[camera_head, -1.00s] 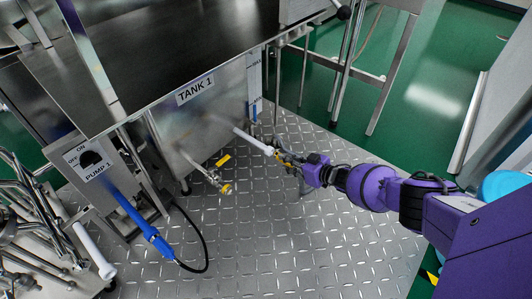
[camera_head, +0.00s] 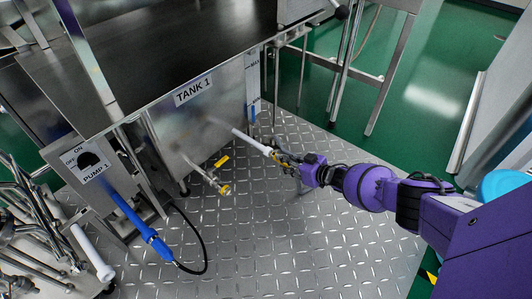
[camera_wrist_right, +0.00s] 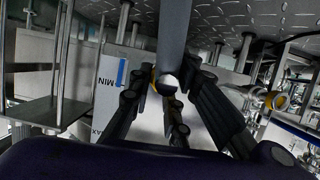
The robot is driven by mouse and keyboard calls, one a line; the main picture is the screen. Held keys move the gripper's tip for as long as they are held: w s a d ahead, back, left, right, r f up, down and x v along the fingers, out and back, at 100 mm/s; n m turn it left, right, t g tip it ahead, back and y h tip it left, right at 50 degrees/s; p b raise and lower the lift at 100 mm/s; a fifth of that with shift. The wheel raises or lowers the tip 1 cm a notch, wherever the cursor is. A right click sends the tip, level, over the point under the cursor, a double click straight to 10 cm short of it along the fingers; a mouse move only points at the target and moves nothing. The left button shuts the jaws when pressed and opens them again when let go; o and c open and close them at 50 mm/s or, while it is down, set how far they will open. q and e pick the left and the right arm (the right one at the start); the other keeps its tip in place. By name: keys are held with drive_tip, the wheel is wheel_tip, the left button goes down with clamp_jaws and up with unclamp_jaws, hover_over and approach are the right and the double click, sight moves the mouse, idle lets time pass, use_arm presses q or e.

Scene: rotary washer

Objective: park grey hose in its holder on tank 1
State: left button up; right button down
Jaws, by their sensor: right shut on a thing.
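Tank 1 (camera_head: 215,108) is a steel tank with a "TANK 1" label in the head view. The grey hose shows as a pale grey tube (camera_head: 249,141) slanting across the front of the tank's lower right part. My right gripper (camera_head: 281,157) is shut on its near end. In the right wrist view the grey tube (camera_wrist_right: 174,35) comes down from the top between the fingers of my right gripper (camera_wrist_right: 170,100), its round end facing the camera. I cannot make out the hose holder. I cannot tell whether the tube touches the tank. My left gripper is not in view.
A brass-and-steel valve (camera_head: 223,188) sticks out low from the tank. A blue spray handle (camera_head: 140,222) with a black cable hangs by the Pump 1 box (camera_head: 88,165). A white tube (camera_head: 92,252) and steel pipes are at lower left. The tread-plate floor (camera_head: 290,240) is clear.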

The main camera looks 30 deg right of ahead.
drive_tip(key=shift+w+a+r, duration=0.2)
drive_tip(key=shift+w, duration=0.4)
drive_tip(key=c, duration=1.6)
unclamp_jaws()
drive_tip(key=shift+o, duration=0.2)
drive_tip(key=shift+s, duration=0.1)
drive_tip(key=shift+s+d, duration=0.25)
drive_tip(key=shift+s, duration=0.3)
drive_tip(key=v, duration=1.1)
